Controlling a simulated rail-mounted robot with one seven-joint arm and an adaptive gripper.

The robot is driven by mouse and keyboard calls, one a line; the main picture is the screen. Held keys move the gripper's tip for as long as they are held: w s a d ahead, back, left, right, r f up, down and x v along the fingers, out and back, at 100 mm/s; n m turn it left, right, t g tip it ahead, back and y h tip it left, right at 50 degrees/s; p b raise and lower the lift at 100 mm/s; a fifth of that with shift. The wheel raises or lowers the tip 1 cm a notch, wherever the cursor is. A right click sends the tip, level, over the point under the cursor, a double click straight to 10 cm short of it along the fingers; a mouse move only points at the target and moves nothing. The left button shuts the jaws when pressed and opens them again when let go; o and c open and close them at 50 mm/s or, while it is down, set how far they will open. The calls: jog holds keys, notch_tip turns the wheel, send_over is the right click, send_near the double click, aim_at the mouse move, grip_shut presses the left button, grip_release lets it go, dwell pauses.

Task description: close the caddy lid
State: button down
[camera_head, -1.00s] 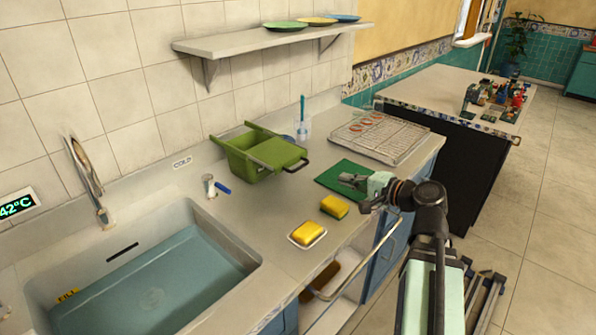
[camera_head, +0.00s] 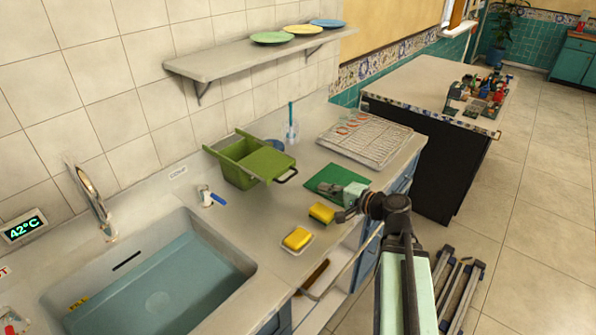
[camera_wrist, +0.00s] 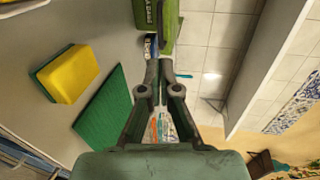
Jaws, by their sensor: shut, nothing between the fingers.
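The green caddy (camera_head: 238,174) stands on the counter beyond the sink. The left part of the caddy's top is uncovered. In the wrist view, my shut fingertips (camera_wrist: 158,66) point toward the caddy (camera_wrist: 235,26), which shows lettering and is cut off by the top edge.
The yellow-green sponge (camera_head: 321,213) also shows in the wrist view (camera_wrist: 68,73). A green mat (camera_head: 333,177), a wire rack (camera_head: 365,138) and a yellow sponge on a dish (camera_head: 297,239) lie nearby. A blue-handled brush (camera_head: 215,198) lies left of the caddy. The shelf (camera_head: 240,66) hangs above.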

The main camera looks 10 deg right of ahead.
jog(key=p+x, duration=0.3)
jog(key=x, duration=0.8)
jog(key=shift+w, duration=0.15)
jog(key=shift+f, duration=0.1)
